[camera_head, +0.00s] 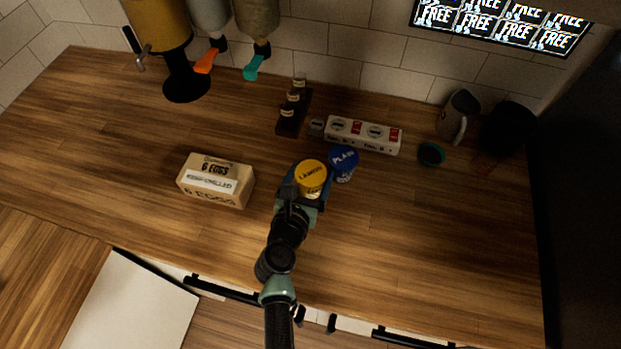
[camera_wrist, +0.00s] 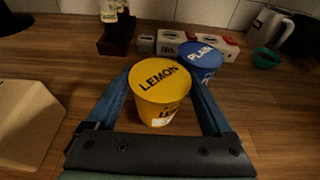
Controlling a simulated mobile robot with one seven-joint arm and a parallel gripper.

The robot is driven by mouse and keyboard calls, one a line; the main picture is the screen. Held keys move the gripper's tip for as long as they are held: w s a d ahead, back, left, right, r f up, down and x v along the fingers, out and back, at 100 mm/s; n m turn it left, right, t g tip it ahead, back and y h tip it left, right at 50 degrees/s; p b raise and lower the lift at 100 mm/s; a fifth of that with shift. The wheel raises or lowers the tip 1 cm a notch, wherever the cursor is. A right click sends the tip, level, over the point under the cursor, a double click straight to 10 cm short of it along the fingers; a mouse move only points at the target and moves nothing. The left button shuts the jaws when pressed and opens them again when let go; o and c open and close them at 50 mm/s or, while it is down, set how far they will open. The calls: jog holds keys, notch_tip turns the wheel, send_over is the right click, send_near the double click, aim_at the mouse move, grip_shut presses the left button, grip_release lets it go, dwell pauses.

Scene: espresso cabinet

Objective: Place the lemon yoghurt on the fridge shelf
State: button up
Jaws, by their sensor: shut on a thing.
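The lemon yoghurt (camera_head: 311,176) is a small tub with a yellow lid, upright on the wooden counter. It also shows in the wrist view (camera_wrist: 160,84), its lid reading LEMON. My gripper (camera_head: 308,178) is shut on the lemon yoghurt, with a blue finger on each side of the tub (camera_wrist: 160,95). From these views I cannot tell whether the tub's base touches the counter. A plain yoghurt (camera_head: 344,162) with a blue lid stands just behind it to the right. The fridge shelf is not seen in either view.
An egg box (camera_head: 216,182) lies to the left of my gripper. A white box (camera_head: 363,135), a dark stand (camera_head: 293,112), a green bowl (camera_head: 431,154) and a grey jug (camera_head: 459,115) stand farther back. The counter's front right is clear.

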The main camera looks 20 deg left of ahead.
jog(key=o, duration=1.3)
jog(key=shift+f, duration=0.15)
jog(key=shift+c, duration=0.2)
